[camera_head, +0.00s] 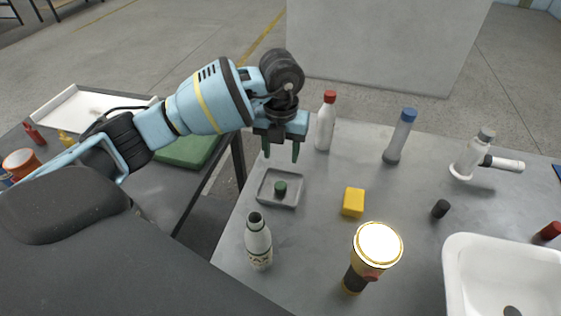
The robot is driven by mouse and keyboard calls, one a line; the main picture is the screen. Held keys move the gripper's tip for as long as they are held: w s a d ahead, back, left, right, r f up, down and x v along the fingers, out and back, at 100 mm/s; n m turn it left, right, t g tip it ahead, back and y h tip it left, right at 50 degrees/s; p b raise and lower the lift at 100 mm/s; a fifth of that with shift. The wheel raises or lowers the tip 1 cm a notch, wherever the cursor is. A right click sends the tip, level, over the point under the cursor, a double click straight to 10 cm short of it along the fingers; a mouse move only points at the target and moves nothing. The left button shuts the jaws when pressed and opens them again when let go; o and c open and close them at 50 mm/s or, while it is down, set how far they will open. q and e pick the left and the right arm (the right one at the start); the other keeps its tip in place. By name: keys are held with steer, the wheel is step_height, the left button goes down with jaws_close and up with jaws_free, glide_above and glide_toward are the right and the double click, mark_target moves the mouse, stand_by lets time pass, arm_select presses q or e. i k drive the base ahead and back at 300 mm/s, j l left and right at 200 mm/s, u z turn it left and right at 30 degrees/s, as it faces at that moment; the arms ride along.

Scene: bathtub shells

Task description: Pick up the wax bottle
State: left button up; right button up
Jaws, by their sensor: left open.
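A white bottle with a dark cap and dark lettering (258,243), which I take for the wax bottle, stands upright near the table's front left edge; its lettering is too small to read surely. My left gripper (281,152) is open and empty, its fingers pointing down above the back left of the table. It is behind the bottle in the picture and apart from it. A small grey tray (265,190) with a green piece (280,188) in it lies between them. My right gripper is not in view.
A white bottle with a red cap (325,125) stands just right of my gripper.

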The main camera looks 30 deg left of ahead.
mark_target(258, 240)
steer(key=k+j, duration=0.1)
steer(key=k, duration=0.4)
steer(key=k+j, duration=0.1)
steer(key=k, duration=0.35)
